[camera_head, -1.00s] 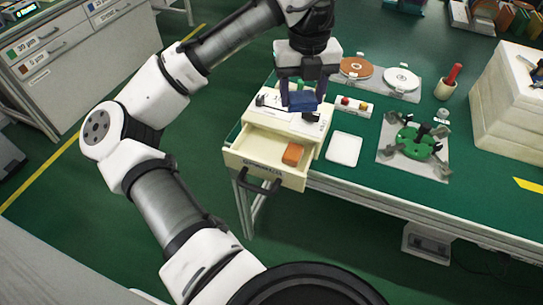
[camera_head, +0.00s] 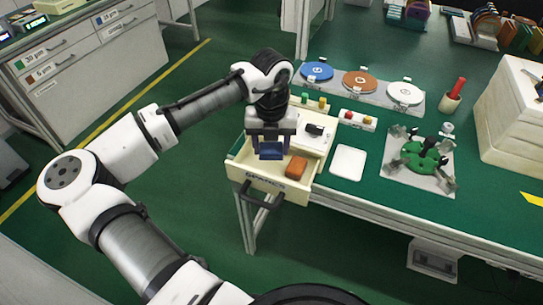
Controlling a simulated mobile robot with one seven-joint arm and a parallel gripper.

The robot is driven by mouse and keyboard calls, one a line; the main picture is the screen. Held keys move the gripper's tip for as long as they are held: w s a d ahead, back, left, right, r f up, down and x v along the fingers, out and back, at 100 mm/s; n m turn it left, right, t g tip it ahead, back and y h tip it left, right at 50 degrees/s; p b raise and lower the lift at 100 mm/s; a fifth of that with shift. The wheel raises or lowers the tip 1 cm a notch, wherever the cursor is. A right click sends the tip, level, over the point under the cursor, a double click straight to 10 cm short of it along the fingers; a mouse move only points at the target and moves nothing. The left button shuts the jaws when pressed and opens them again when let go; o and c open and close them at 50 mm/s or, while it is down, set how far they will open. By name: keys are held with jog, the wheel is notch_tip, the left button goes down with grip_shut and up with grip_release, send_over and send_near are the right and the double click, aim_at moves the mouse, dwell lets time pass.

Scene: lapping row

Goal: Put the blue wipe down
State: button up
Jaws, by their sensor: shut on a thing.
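My gripper (camera_head: 270,155) points down over the left part of an open cream drawer (camera_head: 270,179) at the table's front edge. It is shut on the blue wipe (camera_head: 271,149), a small dark blue block between the fingers. An orange block (camera_head: 297,167) lies inside the drawer, just right of my gripper. I cannot tell whether the blue wipe touches the drawer floor. My gripper hides the drawer's left back part.
A white pad (camera_head: 348,162) lies right of the drawer. Blue, orange and white discs (camera_head: 360,81) stand in a row behind.

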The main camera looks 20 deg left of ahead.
aim_at(271, 167)
jog(key=shift+f, duration=2.4)
jog(key=o, duration=0.7)
jog(key=shift+f, duration=0.1)
